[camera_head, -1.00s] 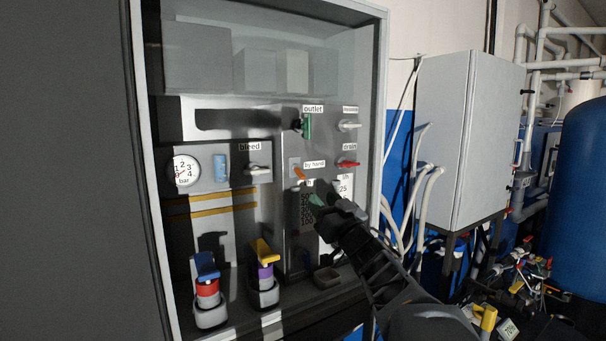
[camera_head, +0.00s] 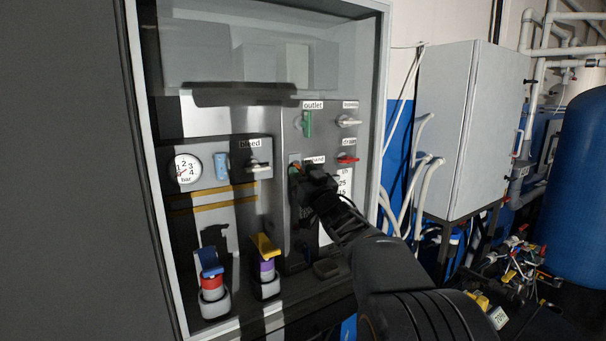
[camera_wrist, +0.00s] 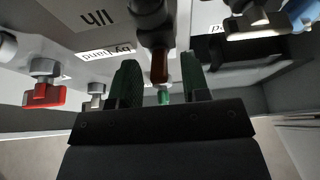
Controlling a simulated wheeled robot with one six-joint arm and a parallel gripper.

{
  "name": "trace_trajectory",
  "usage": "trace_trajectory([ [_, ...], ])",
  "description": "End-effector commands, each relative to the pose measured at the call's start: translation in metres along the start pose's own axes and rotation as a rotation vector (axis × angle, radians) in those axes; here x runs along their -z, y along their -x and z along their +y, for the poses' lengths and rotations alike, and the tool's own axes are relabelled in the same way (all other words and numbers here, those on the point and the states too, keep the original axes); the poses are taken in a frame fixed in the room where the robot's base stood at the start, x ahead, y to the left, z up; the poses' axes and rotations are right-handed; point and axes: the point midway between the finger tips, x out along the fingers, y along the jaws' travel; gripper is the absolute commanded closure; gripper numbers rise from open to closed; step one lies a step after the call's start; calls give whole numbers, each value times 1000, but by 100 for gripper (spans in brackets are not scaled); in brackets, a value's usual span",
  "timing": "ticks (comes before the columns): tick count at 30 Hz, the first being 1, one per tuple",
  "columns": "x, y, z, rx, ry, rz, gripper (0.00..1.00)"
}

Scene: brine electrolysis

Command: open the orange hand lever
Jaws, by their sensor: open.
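The orange hand lever (camera_wrist: 159,66) shows in the wrist view as a dark orange bar hanging from a dark round fitting. It lies between the two green-padded fingertips of my gripper (camera_wrist: 160,78), which are apart on either side of it. I cannot tell whether either finger touches it. In the head view my gripper (camera_head: 299,174) is at the panel, just below the partly covered "by hand" label (camera_head: 316,160). The lever is mostly hidden there behind the gripper.
Close by are the green outlet lever (camera_head: 308,123), the red drain lever (camera_head: 348,159), a white lever (camera_head: 349,122) and the bleed lever (camera_head: 258,167). A gauge (camera_head: 187,168) is at left. Red (camera_head: 212,283) and purple (camera_head: 267,269) capped holders stand below. The cabinet frame (camera_head: 378,120) bounds the right.

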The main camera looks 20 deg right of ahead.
Motion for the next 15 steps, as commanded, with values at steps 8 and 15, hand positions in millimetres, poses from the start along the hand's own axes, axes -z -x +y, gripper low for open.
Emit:
trace_trajectory([
  [8, 0, 0, 0, 0, 0, 0, 76],
  [15, 0, 0, 0, 0, 0, 0, 99],
])
